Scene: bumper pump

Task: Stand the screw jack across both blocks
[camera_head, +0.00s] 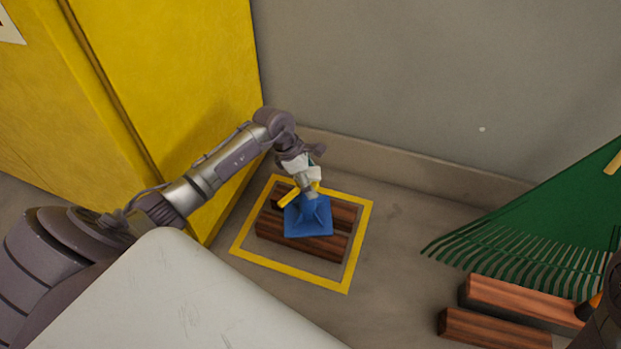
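The screw jack (307,220) has a blue square base, a grey upper part and a yellow bar. It stands about upright, its base appearing to span both wooden blocks. The front block (322,246) and the back block (343,213) lie side by side inside a yellow floor square (364,232). My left gripper (305,172) is at the top of the jack. Its fingers are too small and overlapped to tell whether they grip it.
Two more wooden blocks (525,296) lie at the lower right by a green rake head (560,225). A yellow cabinet (170,70) stands at the left and a grey wall (400,80) behind. Floor between the square and the rake is clear.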

